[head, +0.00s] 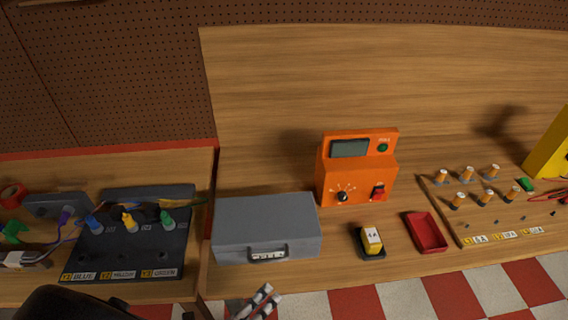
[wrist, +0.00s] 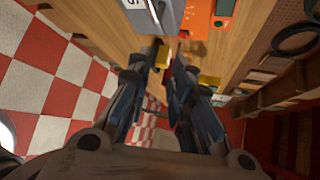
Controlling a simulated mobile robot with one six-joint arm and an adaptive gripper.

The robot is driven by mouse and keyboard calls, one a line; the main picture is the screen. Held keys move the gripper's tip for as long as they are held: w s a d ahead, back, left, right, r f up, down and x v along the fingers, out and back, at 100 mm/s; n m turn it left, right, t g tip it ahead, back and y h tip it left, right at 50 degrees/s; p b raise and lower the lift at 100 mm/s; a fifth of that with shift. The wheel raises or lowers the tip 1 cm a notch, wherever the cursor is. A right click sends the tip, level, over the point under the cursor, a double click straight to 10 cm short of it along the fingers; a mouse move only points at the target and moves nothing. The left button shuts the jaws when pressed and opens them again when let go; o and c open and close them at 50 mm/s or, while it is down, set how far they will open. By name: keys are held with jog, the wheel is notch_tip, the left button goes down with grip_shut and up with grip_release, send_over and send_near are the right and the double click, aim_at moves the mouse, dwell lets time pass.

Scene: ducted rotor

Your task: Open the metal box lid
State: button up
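The grey metal box (head: 268,222) sits on the wooden bench left of the orange device. Its lid is shut, and a dark handle with a pale label (head: 268,255) is on its front side. My gripper (head: 260,299) is at the bottom of the head view, in front of the box and apart from it. In the wrist view the two fingers of my gripper (wrist: 168,58) are parted with nothing between them. Part of the grey box (wrist: 162,16) shows at the top of that view, beyond the fingertips.
An orange device (head: 355,172) stands right of the box. A small yellow-topped block (head: 371,240) and a red tray (head: 427,232) lie in front of it. A dark panel with coloured connectors (head: 130,255) is left of the box. A peg board (head: 490,205) is at right.

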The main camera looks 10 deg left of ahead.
aim_at(267, 262)
jog(key=s+a+f+n+t+y+p, duration=0.1)
jog(key=s+a+f+n+t+y, duration=0.2)
jog(key=n, duration=0.4)
jog(key=shift+y, duration=0.6)
jog(key=x, duration=0.5)
jog(key=b+x, duration=0.1)
jog(key=x, duration=0.4)
jog(key=a+b+x, duration=0.1)
jog(key=x, duration=0.4)
jog(key=shift+w+d+r, duration=0.1)
jog(key=shift+w+r, duration=0.15)
jog(key=shift+w, duration=0.2)
jog(key=shift+c, duration=0.4)
grip_shut()
